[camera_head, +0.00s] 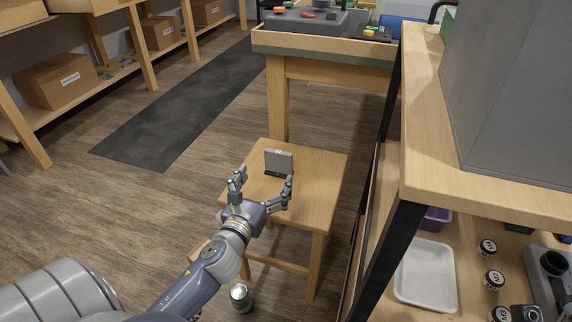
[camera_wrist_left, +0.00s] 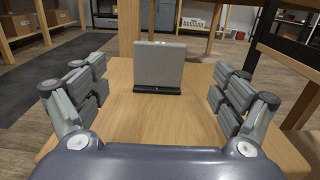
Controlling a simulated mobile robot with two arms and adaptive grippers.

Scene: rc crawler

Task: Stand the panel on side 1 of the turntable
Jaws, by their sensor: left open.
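The grey panel (camera_head: 278,161) stands upright in a dark base on a wooden stool (camera_head: 325,177). In the left wrist view the panel (camera_wrist_left: 160,66) faces me, with its dark base (camera_wrist_left: 157,89) below it on the wood. My left gripper (camera_head: 263,188) is open and empty over the near part of the stool top. Its fingers are spread wide, short of the panel and not touching it. The fingers also show at both sides of the left wrist view (camera_wrist_left: 157,95). I cannot make out a turntable in either view. My right gripper is not in view.
A wooden workbench (camera_head: 330,71) stands behind the stool. A shelf unit (camera_head: 420,120) with a large grey box (camera_head: 515,100) rises close on the right. A can (camera_head: 240,297) stands on the floor by the stool. A dark mat (camera_head: 180,110) and open floor lie left.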

